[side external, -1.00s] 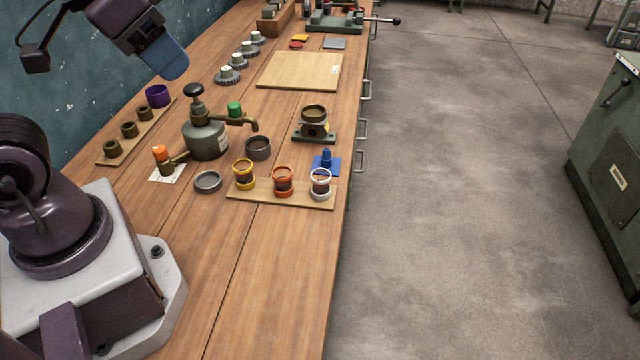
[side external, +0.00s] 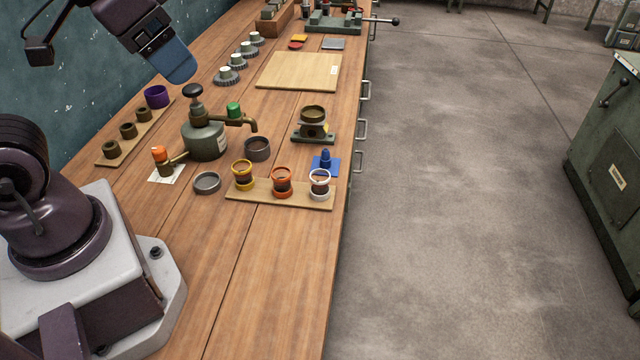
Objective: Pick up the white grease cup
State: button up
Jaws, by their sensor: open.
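The white grease cup (side external: 319,185) is a white-rimmed cup with a dark band. It stands upright at the right end of a low wooden board (side external: 260,199) near the front edge of the bench. My gripper (side external: 178,66), with a blue finger part, is at the upper left, high above the bench and well apart from the cup. It is open, and I see nothing held in it. Its far finger is hidden or hard to make out.
An orange cup (side external: 282,182) and a yellow cup (side external: 243,175) share the board. A blue fitting (side external: 325,162) stands just behind the white cup. A green pump (side external: 205,140) with a black knob rises to the left. The bench front is clear.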

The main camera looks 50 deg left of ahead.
jog(key=w+d+f+m+g+y, duration=0.15)
jog(key=w+f+m+g, duration=0.3)
jog(key=w, duration=0.55)
jog(key=m+g+y, duration=0.3)
jog(key=m+y, duration=0.1)
jog(key=y, duration=0.1)
send_over(325, 186)
jog(key=s+d, duration=0.3)
jog(key=s, duration=0.2)
notch_tip(325, 186, down, 7)
jog(key=w+d+f+m+t+y, duration=0.2)
jog(key=d+f+m+t+y, duration=0.3)
jog(key=f, duration=0.6)
jog(key=w+d+f+m+t+y, duration=0.1)
jog(key=d+f+m+y, duration=0.4)
jog(key=f, duration=0.5)
jog(key=shift+m+y, duration=0.55)
jog(key=shift+m, duration=0.1)
jog(key=x, duration=0.9)
jog(key=shift+s+a, duration=0.15)
jog(key=shift+s+x, duration=0.2)
jog(key=shift+x, duration=2.4)
jog(key=c, duration=1.1)
